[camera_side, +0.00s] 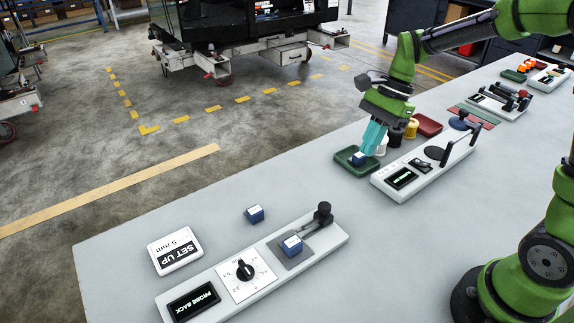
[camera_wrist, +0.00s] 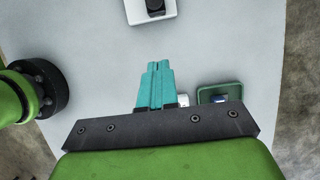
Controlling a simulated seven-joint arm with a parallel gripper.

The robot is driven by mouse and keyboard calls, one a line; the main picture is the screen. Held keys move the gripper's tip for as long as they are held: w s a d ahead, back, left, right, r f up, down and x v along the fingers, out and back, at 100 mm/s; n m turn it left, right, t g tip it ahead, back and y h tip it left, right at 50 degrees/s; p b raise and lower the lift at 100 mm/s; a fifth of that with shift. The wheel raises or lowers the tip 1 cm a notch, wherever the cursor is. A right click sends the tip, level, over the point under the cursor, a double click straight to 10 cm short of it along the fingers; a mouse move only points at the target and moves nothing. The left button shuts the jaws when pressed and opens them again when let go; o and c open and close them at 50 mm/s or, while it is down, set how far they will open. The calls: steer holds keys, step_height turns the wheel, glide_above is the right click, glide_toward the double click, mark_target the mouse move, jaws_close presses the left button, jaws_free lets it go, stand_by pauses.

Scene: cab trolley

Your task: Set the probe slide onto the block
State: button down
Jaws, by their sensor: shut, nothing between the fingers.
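A long white gauge base (camera_side: 250,270) lies in the foreground of the side view. Its screen reads "PROBE BACK", and it carries a dial (camera_side: 245,270). A blue block (camera_side: 292,246) with a pale top sits on its grey plate (camera_side: 291,262). The probe slide (camera_side: 322,214), with a dark round knob, is at the far right end of the base, back from the block. My gripper (camera_side: 368,150) has teal fingers and is far off up the table, by a green tray. In the wrist view my gripper (camera_wrist: 158,66) is shut with nothing between its fingertips.
The green tray (camera_side: 345,152) holds a blue block (camera_side: 357,158). Another blue block (camera_side: 254,214) and a "SET UP 5 mm" card (camera_side: 175,250) lie on the table. A second white device (camera_side: 405,187), pots and a red tray (camera_side: 428,124) stand near my gripper.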

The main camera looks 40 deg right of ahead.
mark_target(321, 208)
steer(key=shift+f, duration=0.1)
steer(key=x, duration=1)
steer(key=shift+f, duration=0.1)
steer(key=a, duration=0.2)
steer(key=shift+a, duration=1)
steer(key=a, duration=0.5)
